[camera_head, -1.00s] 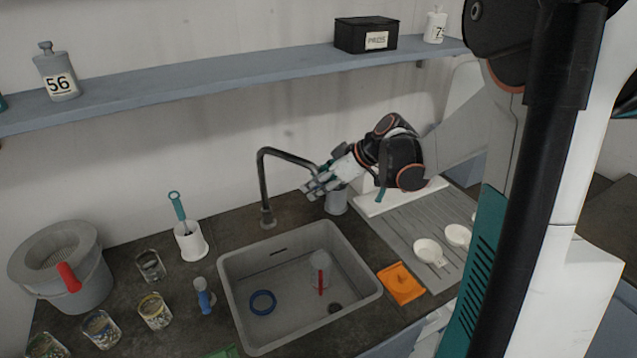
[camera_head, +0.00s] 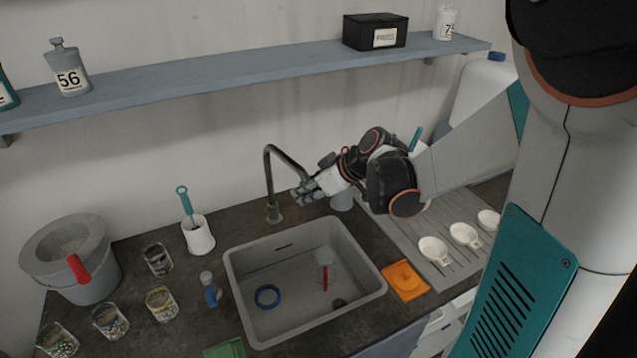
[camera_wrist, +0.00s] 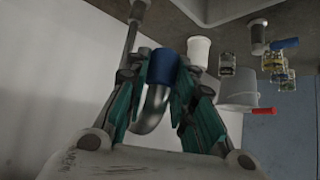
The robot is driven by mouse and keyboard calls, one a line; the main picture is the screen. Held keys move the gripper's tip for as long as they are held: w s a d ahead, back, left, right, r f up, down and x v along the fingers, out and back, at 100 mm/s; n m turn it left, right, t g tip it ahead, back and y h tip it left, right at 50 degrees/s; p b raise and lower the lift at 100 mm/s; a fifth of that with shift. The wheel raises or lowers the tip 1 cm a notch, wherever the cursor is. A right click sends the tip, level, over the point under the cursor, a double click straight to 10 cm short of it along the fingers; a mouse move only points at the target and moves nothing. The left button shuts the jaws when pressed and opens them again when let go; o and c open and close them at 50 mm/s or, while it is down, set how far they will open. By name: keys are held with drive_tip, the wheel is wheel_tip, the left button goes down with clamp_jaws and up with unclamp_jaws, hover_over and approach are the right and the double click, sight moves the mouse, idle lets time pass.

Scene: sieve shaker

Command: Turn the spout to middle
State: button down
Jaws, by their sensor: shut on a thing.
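The spout (camera_head: 287,157) is a dark metal pipe that rises from its base (camera_head: 274,214) behind the sink (camera_head: 232,290) and bends over to the right. My gripper (camera_head: 304,193) is at the outer end of the spout. In the wrist view the spout's curved metal end (camera_wrist: 153,108) with a blue tip (camera_wrist: 163,66) lies between the teal fingers of my gripper (camera_wrist: 165,95), which are shut on it. In the head view my gripper hides the spout's tip. The spout end is near the back edge of the sink, toward its right part.
In the sink are a blue ring (camera_head: 267,296) and a red-handled item (camera_head: 325,270). A white holder with a brush (camera_head: 198,236), a grey bucket (camera_head: 72,262) and several jars stand left. An orange cloth (camera_head: 405,281) lies right. A shelf (camera_head: 250,72) runs above.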

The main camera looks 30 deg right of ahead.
drive_tip(key=shift+s+a, duration=0.2)
drive_tip(key=shift+a, duration=1.95)
drive_tip(key=c, duration=1.3)
unclamp_jaws()
drive_tip(key=shift+c, duration=0.2)
